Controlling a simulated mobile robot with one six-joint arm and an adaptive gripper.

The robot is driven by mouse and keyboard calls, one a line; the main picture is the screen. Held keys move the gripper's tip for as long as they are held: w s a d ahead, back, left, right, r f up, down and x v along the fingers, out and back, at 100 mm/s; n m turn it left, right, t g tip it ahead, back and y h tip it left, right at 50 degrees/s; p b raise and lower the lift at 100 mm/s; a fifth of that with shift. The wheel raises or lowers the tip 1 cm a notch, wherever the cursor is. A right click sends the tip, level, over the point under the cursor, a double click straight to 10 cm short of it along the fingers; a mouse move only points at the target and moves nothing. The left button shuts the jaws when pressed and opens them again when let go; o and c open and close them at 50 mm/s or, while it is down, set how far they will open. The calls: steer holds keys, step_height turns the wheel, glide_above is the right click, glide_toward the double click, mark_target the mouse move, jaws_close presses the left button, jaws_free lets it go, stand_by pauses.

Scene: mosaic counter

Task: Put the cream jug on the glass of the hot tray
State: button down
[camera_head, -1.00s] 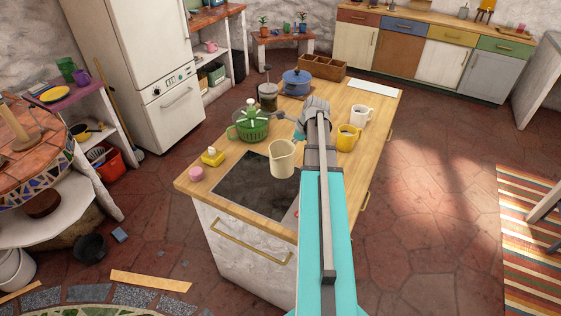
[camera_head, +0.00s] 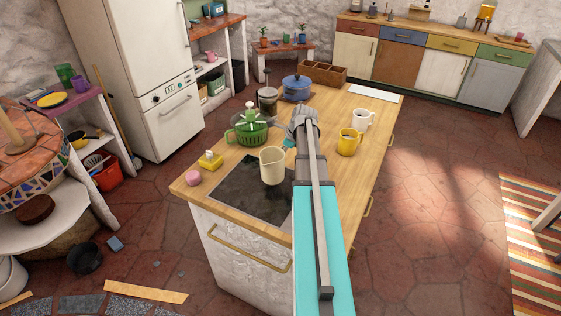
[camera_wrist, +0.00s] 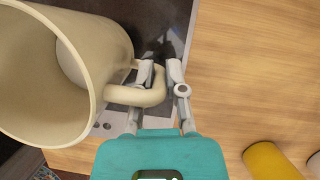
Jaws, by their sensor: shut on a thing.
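The cream jug (camera_head: 272,167) is upright over the right part of the hot tray's dark glass (camera_head: 232,188); I cannot tell whether its base touches the glass. In the wrist view the jug (camera_wrist: 100,50) fills the left side, its open mouth towards the camera. My gripper (camera_wrist: 160,72) is shut on the jug's handle (camera_wrist: 150,95). In the head view my arm hides most of the gripper (camera_head: 291,142). The hot tray's dark glass (camera_wrist: 145,22) also shows behind the jug in the wrist view, partly hidden.
A green colander-like pot (camera_head: 248,130), yellow box (camera_head: 211,161) and pink round thing (camera_head: 193,177) stand left of the jug. A yellow mug (camera_head: 348,143) and white mug (camera_head: 362,120) stand right of my arm. A blue pot (camera_head: 296,88) is farther back.

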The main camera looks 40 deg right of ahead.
steer(key=shift+w+f+b, duration=0.45)
steer(key=shift+f+b, duration=0.35)
steer(key=shift+b, duration=0.05)
steer(key=shift+f+b, duration=1.2)
steer(key=shift+f, duration=0.1)
steer(key=c, duration=0.7)
jaws_free()
steer(key=p+v, duration=1.1)
steer(key=v, duration=0.1)
steer(key=shift+s, duration=0.1)
